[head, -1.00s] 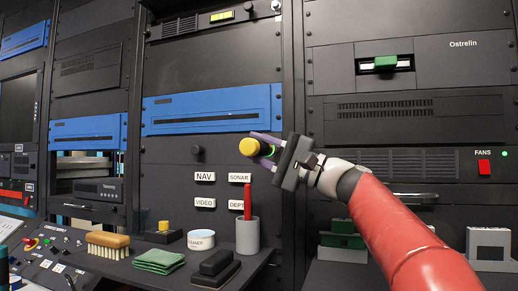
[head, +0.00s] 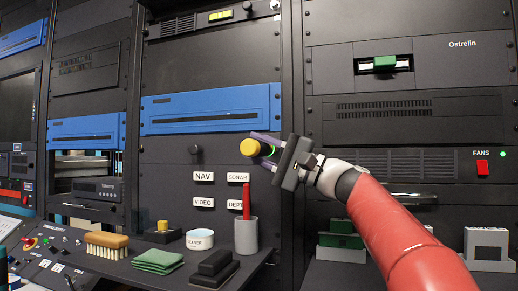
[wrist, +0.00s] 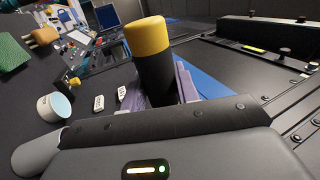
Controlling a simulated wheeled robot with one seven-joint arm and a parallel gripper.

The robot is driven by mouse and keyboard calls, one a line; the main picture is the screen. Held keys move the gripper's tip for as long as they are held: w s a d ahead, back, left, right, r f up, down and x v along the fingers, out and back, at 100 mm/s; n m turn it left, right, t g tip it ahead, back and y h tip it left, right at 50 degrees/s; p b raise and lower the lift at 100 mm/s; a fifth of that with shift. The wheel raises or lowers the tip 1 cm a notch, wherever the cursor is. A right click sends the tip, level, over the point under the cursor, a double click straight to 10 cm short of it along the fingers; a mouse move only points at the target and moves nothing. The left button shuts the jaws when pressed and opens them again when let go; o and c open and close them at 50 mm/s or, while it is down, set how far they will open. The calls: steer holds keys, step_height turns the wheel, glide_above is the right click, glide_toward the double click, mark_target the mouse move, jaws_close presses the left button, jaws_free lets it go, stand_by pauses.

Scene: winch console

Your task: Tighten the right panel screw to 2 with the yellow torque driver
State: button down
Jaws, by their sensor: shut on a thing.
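The yellow torque driver (head: 250,147) has a yellow end cap and a black grip. My gripper (head: 264,150) is shut on it, with its yellow end facing the head camera, in front of the dark panel below the blue unit. In the wrist view the driver (wrist: 152,62) stands between the purple fingers, its far end hidden. A dark round knob or screw head (head: 195,150) shows on the panel left of the driver. The right panel screw is not visible; the driver and my gripper cover the panel there. I cannot tell whether the driver touches it.
Below are NAV (head: 204,176), SONAR, VIDEO and DEPTH labels. The shelf holds a grey cup (head: 246,236) with a red-handled tool, a cleaner tin (head: 200,239), a green cloth (head: 158,261), a brush (head: 106,245) and black blocks (head: 215,268). A red FANS switch (head: 482,167) is at right.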

steer(key=shift+w+d, duration=0.2)
steer(key=shift+w, duration=0.2)
stand_by(1.8)
steer(key=shift+s+f+b, duration=0.1)
steer(key=shift+s+b, duration=0.05)
steer(key=shift+b, duration=0.2)
